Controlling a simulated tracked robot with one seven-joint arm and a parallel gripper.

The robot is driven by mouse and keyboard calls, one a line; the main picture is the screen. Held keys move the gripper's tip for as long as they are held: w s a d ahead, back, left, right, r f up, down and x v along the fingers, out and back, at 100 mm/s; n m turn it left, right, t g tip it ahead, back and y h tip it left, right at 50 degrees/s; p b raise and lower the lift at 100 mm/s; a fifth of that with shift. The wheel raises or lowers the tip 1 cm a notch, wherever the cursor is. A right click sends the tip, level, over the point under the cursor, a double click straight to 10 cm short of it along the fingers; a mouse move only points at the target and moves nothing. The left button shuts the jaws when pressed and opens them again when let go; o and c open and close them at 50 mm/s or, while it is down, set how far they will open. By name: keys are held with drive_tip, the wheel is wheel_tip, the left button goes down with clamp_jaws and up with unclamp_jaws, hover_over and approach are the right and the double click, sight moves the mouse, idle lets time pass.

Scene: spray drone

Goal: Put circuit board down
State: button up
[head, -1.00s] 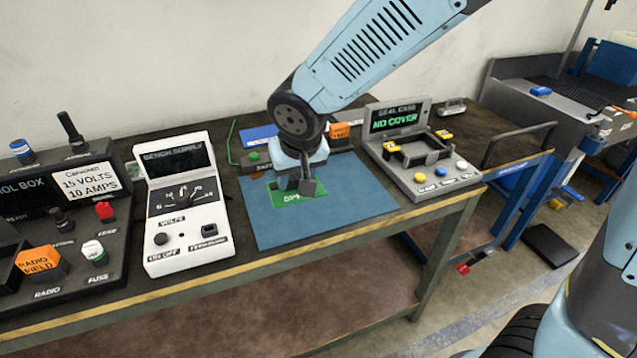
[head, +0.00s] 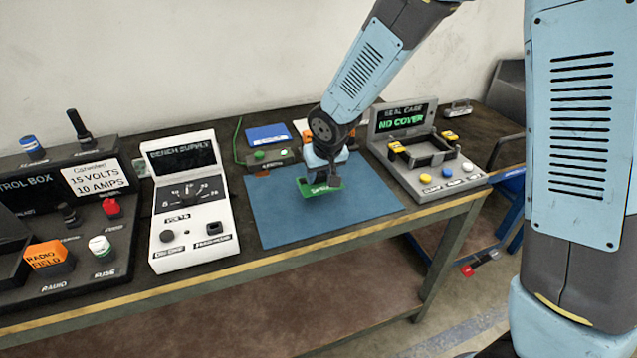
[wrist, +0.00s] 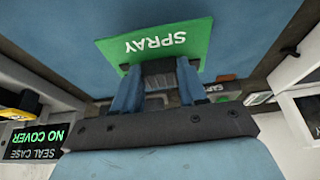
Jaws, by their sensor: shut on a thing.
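A green circuit board (head: 321,190) marked SPRAY is over the blue mat (head: 285,222) on the workbench. My gripper (head: 328,172) is shut on the board's edge. In the wrist view the board (wrist: 150,38) stretches out beyond the two blue fingers of my gripper (wrist: 158,78). The blue mat (wrist: 65,45) shows behind it. I cannot tell whether the board touches the mat or is held a little above it.
A white bench supply (head: 190,220) stands left of the mat. A grey seal case station (head: 430,155) reading NO COVER stands to the right. A blue item (head: 268,134) and a small dark device with a green button (head: 271,158) lie behind. The mat's front is clear.

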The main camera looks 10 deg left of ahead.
sight(321, 182)
drive_tip(key=shift+w+d+f, duration=0.1)
drive_tip(key=shift+w+f, duration=0.25)
drive_tip(key=shift+f, duration=1.45)
drive_tip(key=shift+s+f, duration=0.1)
drive_tip(key=shift+f, duration=0.05)
drive_tip(key=o, duration=1.1)
drive_tip(key=v, duration=1.2)
